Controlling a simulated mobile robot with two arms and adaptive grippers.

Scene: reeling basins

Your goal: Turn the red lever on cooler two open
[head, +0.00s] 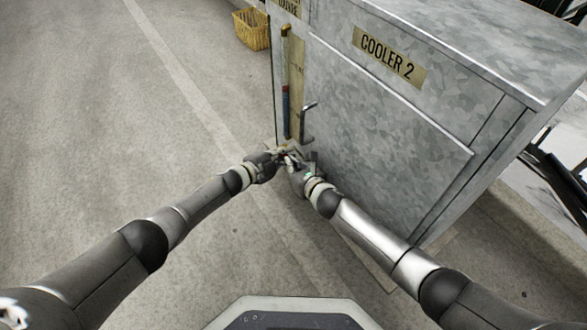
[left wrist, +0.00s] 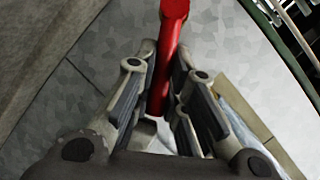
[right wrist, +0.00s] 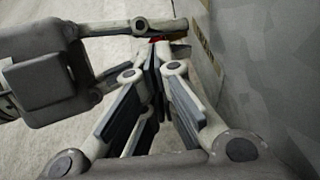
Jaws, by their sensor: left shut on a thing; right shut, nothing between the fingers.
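Cooler two (head: 430,130) is a grey metal cabinet with a "COOLER 2" label (head: 390,58) on its side. The red lever (left wrist: 168,60) shows in the left wrist view between my left fingers, its rounded end reaching past them. My left gripper (left wrist: 172,85) is shut on the lever; in the head view it is at the cabinet's lower near corner. A small red bit of the lever shows in the right wrist view (right wrist: 157,40). My right gripper (right wrist: 153,60) is shut and empty, close beside the left fingers. In the head view the grippers largely hide the lever.
A dark metal handle (head: 307,112) sticks out from the cabinet just above my grippers. A tall gauge strip (head: 286,85) with red and blue parts is on the narrow face. A yellow basket (head: 252,29) stands on the floor behind. The floor at left is clear.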

